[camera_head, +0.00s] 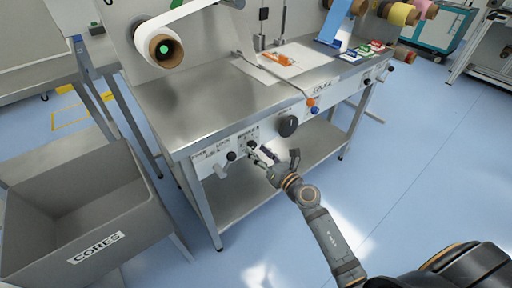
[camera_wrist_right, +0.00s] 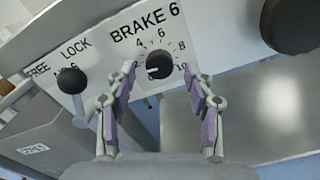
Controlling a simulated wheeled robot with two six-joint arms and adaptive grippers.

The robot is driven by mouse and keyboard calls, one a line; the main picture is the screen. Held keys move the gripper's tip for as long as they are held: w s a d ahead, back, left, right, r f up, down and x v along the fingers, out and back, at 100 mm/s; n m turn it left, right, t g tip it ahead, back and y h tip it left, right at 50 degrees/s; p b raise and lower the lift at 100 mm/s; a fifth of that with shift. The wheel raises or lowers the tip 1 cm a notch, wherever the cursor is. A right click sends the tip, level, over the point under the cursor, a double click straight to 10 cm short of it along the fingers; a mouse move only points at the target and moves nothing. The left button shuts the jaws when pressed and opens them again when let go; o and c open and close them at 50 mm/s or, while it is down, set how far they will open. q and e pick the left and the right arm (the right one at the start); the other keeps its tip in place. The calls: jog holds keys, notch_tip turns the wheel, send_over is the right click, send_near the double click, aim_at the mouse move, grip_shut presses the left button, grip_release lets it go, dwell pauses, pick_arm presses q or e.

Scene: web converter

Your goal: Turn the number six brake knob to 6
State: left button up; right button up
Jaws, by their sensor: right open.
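The number six brake knob (camera_wrist_right: 159,65) is a small dark round knob on the white front panel, under the label "BRAKE 6" in the right wrist view. Scale marks 4, 6, 8 and a partly covered 10 ring it. A small pale mark shows on its face, but I cannot tell which number it points to. In the head view the knob (camera_head: 252,144) is small, just beyond my right gripper (camera_head: 263,153). That gripper is open, and in the wrist view its fingers (camera_wrist_right: 160,74) stand either side of the knob, with no clear contact. My left gripper is out of view.
A black ball-ended lever (camera_wrist_right: 72,80) by "FREE" and "LOCK" sits left of the knob. A large black knob (camera_head: 288,126) is to its right. A steel table (camera_head: 200,100) is above, and a grey "CORES" bin (camera_head: 95,247) stands at the left.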

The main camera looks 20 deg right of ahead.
jog(key=shift+x, duration=0.8)
grip_shut()
